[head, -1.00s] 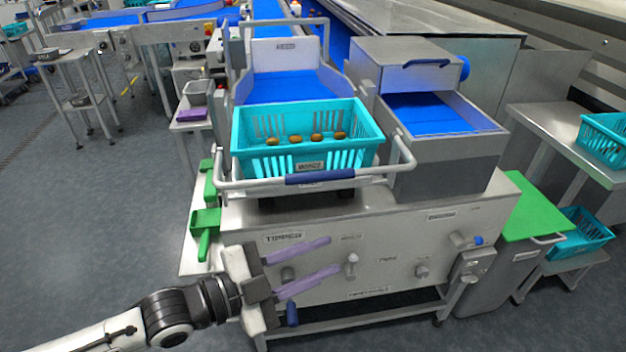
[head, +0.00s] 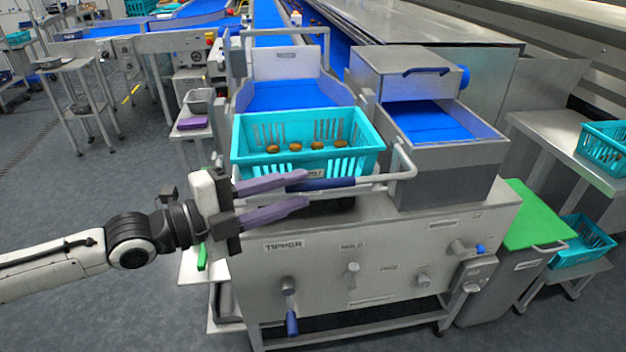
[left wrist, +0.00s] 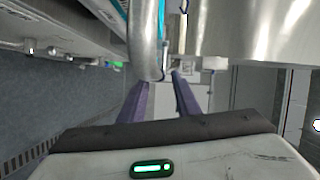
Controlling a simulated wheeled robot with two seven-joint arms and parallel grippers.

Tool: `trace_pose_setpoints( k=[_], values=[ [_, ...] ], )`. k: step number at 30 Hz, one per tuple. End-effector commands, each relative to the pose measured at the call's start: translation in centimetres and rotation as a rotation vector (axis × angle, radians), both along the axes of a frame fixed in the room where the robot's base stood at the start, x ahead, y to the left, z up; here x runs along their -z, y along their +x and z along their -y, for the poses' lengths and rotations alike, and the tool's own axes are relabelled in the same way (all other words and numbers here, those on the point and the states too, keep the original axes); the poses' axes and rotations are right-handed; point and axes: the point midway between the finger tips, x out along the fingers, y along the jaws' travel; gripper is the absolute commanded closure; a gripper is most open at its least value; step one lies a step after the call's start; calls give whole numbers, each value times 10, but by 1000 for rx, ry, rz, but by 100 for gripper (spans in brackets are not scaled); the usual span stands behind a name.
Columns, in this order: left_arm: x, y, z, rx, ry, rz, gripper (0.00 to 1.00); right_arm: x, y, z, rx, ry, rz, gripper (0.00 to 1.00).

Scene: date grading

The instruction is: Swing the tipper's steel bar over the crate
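The tipper's steel bar (head: 404,160) runs along the front of the turquoise crate (head: 370,140), low at its near side, with a blue grip sleeve (head: 335,184) at its middle. The crate sits upright on the tipper (head: 330,260) with several brown dates in it. My left gripper (head: 305,189) is open, its two purple fingers pointing right at the bar's left part, near the sleeve's left end. In the left wrist view the steel bar (left wrist: 147,40) passes close ahead of the open fingers (left wrist: 160,100); contact cannot be told. My right gripper is out of view.
The tipper's front panel has several knobs and a blue-handled lever (head: 291,322) below my gripper. A grey hopper with a blue belt (head: 430,122) stands right of the crate. A green-topped bin (head: 535,225) is at the right.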

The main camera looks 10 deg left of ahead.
Motion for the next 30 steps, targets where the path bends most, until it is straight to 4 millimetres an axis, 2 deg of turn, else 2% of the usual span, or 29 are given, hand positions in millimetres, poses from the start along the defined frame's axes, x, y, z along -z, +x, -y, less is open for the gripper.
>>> trace_pose_setpoints(
  k=[3, 9, 21, 27, 30],
  values=[
    [-1, 12, 15, 1, -4, -3, 71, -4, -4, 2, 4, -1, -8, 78],
    [1, 26, 31, 0, -2, -1, 71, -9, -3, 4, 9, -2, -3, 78],
    [4, 30, 35, -1, 2, -1, 71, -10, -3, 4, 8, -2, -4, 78],
    [4, 30, 35, -1, 1, -1, 100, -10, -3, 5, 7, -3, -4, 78],
    [4, 30, 35, -1, 1, -1, 100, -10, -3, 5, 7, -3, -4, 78]
  ],
)
